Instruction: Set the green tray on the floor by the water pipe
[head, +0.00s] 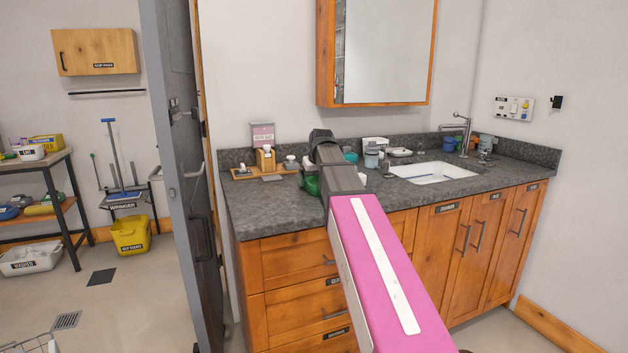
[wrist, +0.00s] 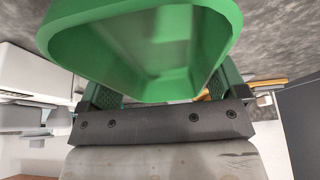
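The green tray (wrist: 150,88) fills the upper part of the wrist view, very close to my gripper, with its hollow side facing the camera. My gripper (wrist: 165,92) has its fingers apart at the left and right of the tray's near end. I cannot tell whether they press on it. In the head view my gripper (head: 322,150) is over the left part of the dark counter, with a bit of green (head: 311,185) showing beside it, mostly hidden by my arm. I cannot make out a water pipe in either view.
The grey counter (head: 240,205) holds a wooden tray with bottles, jars and a sink (head: 432,172). Wooden cabinets (head: 288,262) stand below it. A grey open door (head: 172,150) is at the left. Beyond it are a shelf table (head: 45,165), a yellow bucket (head: 131,236) and bare floor.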

